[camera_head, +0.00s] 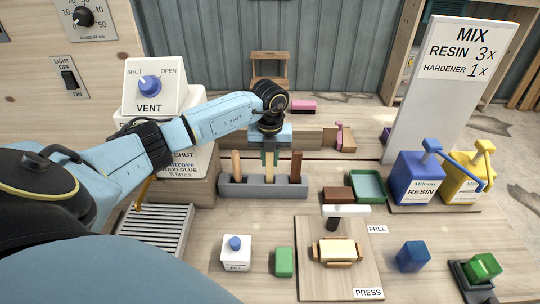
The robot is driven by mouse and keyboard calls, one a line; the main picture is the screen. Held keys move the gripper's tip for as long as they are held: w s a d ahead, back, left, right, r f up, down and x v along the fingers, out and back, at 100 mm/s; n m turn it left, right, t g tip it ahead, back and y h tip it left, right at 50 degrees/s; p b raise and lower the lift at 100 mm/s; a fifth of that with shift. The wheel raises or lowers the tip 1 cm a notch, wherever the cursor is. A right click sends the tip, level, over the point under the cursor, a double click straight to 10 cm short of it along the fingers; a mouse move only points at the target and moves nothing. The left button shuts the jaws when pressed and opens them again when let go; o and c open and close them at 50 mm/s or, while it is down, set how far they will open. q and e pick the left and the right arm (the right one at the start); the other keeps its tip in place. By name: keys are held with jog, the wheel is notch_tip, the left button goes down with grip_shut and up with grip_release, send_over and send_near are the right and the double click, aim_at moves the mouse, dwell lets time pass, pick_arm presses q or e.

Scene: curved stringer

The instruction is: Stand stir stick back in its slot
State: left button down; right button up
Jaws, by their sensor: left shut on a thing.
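My left gripper (270,151) comes in from the left and points down over the grey slotted holder (250,190). It is shut on the upper part of a pale wooden stir stick (270,171), which stands upright at the middle of the holder. The stick's lower end meets the holder; I cannot tell how deep it sits. A mid-brown stick (236,164) stands upright at the holder's left, and a dark brown stick (296,166) at its right. The gripper hides the pale stick's top. My right gripper is not in view.
A green tray (367,186) and brown block (338,194) lie right of the holder. The press (337,250) stands in front right. Resin (415,178) and hardener (462,182) dispensers stand at the right. The vent box (155,88) is behind my arm. Bench just before the holder is clear.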

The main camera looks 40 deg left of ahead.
pick_arm(q)
jog(key=shift+f, duration=0.4)
jog(key=c, duration=1.2)
grip_release()
jog(key=shift+c, duration=0.2)
jog(key=shift+o, duration=0.3)
jog(key=o, duration=0.5)
jog(key=shift+r, duration=0.15)
notch_tip(320, 180, up, 9)
jog(key=p, duration=0.7)
